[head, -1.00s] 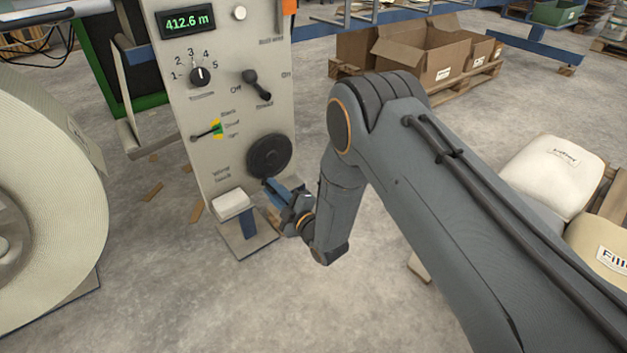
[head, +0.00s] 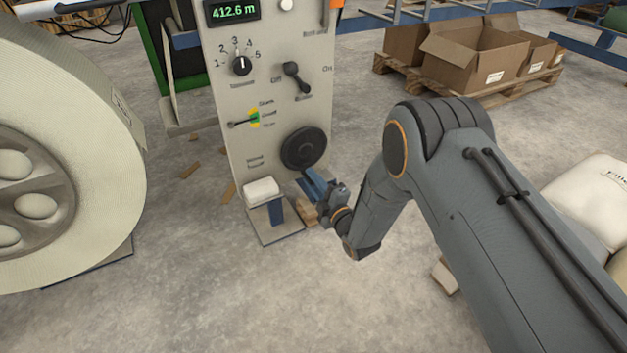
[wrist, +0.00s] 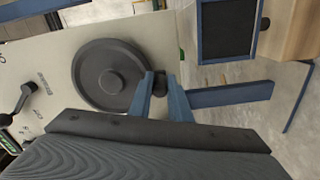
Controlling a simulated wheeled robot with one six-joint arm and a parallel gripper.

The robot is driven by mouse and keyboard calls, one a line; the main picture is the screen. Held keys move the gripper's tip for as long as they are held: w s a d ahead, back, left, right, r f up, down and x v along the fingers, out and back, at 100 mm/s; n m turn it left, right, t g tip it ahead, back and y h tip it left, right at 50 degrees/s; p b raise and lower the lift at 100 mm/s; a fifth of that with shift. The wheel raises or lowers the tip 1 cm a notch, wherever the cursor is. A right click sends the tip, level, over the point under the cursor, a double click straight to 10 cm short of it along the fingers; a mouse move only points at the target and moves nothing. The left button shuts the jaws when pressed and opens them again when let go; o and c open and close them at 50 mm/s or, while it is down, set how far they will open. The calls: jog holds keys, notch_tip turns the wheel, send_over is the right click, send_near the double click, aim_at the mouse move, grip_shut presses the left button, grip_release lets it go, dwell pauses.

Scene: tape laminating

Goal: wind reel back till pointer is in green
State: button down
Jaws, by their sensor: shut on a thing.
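A dark round handwheel (head: 304,149) is on the grey machine panel and also shows large in the wrist view (wrist: 108,75). My gripper (head: 309,177) is at its lower right rim. In the wrist view its blue fingers (wrist: 159,84) are shut on the wheel's small dark knob (wrist: 160,77); the fingers partly hide it. The tension gauge (head: 253,118) has a green band between yellow ones. Its thin black pointer (head: 242,122) extends right to about the green band; the exact tip position is too small to tell. The big pale reel (head: 110,100) stands at left.
The panel (head: 225,85) carries a display (head: 232,11) reading 412.6 m, a numbered dial (head: 242,66) and a black lever switch (head: 297,78). A white-topped block (head: 262,190) stands below. Cardboard boxes (head: 465,60) and sacks (head: 600,200) are at right. Open floor lies in front.

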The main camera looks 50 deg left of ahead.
jog(key=shift+w+d, duration=0.15)
jog(key=shift+w, duration=0.1)
jog(key=c, duration=1.7)
grip_release()
jog(key=shift+w, duration=0.1)
jog(key=shift+o, duration=0.3)
jog(key=shift+s, duration=0.25)
jog(key=p+v, duration=0.3)
jog(key=v, duration=0.4)
jog(key=shift+d, duration=0.3)
jog(key=shift+r, duration=0.1)
